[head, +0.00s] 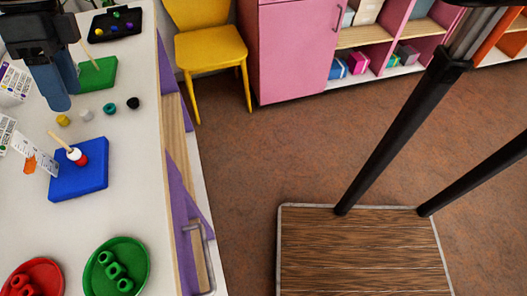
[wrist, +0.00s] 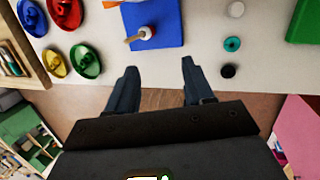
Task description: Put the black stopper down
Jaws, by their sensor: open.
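The black stopper (head: 133,102) rests on the white table near its right edge, at the end of a row of small pieces. It also shows in the wrist view (wrist: 228,71), near the table edge and to the right of my fingers. My gripper (head: 60,100) is in the upper left of the head view, over the table. In the wrist view my gripper (wrist: 159,70) has its two fingers wide apart with nothing between them. The stopper is apart from the gripper.
Beside the stopper are a teal ring (head: 109,108), a white piece (head: 86,114) and a yellow piece (head: 63,120). A blue board (head: 85,183) bears a peg with beads. A green board (head: 102,72), a black tray (head: 104,33) and a green plate (head: 139,257) are also on the table.

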